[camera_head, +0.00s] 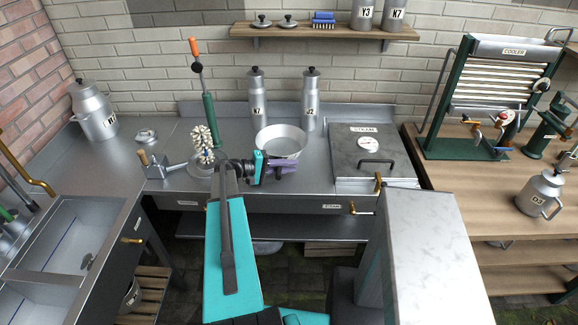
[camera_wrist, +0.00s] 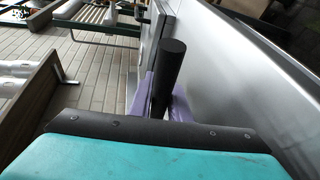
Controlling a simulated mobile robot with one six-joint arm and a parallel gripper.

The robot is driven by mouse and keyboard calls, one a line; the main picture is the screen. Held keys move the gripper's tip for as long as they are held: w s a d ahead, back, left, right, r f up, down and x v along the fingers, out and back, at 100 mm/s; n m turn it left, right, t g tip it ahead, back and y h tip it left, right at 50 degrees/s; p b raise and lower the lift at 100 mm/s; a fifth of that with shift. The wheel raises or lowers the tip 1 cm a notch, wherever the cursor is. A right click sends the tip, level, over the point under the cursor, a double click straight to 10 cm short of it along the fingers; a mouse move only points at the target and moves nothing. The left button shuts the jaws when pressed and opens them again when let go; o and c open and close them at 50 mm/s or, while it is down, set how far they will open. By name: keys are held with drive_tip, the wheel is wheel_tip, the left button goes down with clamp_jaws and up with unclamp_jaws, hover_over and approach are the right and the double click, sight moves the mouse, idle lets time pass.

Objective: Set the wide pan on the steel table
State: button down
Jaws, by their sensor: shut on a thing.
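The wide pan (camera_head: 281,143) is a shallow, round, light grey metal pan in the middle of the head view, over the steel table (camera_head: 232,181). It looks about level; I cannot tell whether its base touches the top. My gripper (camera_head: 282,168), with purple fingers, is at the pan's near side. In the wrist view a dark round handle (camera_wrist: 169,72) stands between the purple fingers (camera_wrist: 180,106), which are shut on it. It appears to be the pan's handle. The pan's near side is partly hidden by my gripper.
Two tall canisters (camera_head: 257,98) stand behind the pan. A lidded steam box (camera_head: 372,152) is to its right. A whisk-like brush (camera_head: 203,142) and a green rod with an orange tip (camera_head: 208,105) stand to its left. A sink (camera_head: 60,245) is at far left.

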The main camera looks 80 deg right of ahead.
drive_tip(key=c, duration=1.7)
unclamp_jaws()
drive_tip(key=shift+o, duration=0.2)
drive_tip(key=shift+r, duration=0.15)
drive_tip(key=shift+w+a, duration=0.25)
drive_tip(key=shift+w, duration=0.25)
drive_tip(key=b+v, duration=0.5)
drive_tip(key=v, duration=0.6)
drive_tip(key=shift+r, duration=0.1)
